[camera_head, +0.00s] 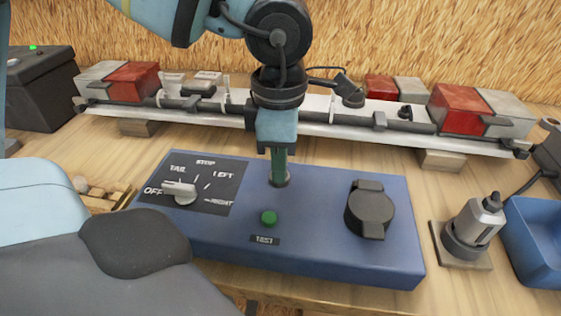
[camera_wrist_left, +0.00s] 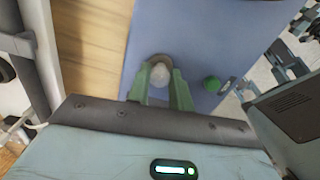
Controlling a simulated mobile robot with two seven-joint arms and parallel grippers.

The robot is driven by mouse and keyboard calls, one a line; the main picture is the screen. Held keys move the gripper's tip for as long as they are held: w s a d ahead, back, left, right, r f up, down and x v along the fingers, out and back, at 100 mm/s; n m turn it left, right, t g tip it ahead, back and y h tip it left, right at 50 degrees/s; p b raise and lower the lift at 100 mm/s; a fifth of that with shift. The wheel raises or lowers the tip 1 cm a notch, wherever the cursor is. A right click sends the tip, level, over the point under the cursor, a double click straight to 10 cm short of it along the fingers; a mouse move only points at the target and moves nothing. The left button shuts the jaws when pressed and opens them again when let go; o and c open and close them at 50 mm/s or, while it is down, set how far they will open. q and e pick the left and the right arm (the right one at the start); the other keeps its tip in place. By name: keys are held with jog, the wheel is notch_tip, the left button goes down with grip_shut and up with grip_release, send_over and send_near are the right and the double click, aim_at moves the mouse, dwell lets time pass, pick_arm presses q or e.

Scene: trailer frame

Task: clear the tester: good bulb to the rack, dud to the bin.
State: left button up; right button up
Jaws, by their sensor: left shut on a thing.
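The tester is a blue box (camera_head: 330,255) on the bench, with a selector knob (camera_head: 180,190) whose pointer is toward OFF and a green TEST button (camera_head: 268,217). My left gripper (camera_head: 279,176) points down at the round socket on top of the tester. In the left wrist view its green fingers are shut on a pale round bulb (camera_wrist_left: 168,68), which is at the socket. Whether the bulb is seated or just lifted cannot be told. A blue bin (camera_head: 540,238) stands at the right edge. My right gripper is not in view.
A small wooden holder (camera_head: 105,203) with pale round pieces is at left, partly hidden by my own arm. A black round cap (camera_head: 370,211) is on the tester's right. A grey fitting (camera_head: 472,229) stands on a wooden base. A white light bar (camera_head: 330,128) spans behind.

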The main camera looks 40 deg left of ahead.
pick_arm(q)
jog(key=shift+n+b, duration=0.8)
jog(key=shift+n, duration=0.3)
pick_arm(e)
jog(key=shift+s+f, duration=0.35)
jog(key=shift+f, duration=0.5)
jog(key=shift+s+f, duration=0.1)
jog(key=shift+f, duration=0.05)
pick_arm(q)
jog(key=shift+n+b, duration=0.9)
jog(key=shift+n, duration=0.4)
jog(key=shift+n+b, duration=0.3)
jog(key=shift+n, duration=0.2)
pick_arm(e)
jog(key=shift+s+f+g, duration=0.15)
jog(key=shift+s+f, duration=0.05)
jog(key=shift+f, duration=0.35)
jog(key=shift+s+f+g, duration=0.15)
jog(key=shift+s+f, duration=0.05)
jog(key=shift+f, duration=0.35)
pick_arm(q)
jog(key=shift+n, duration=0.3)
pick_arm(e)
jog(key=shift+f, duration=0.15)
pick_arm(q)
jog(key=shift+n+b, duration=1.1)
jog(key=shift+n, duration=0.4)
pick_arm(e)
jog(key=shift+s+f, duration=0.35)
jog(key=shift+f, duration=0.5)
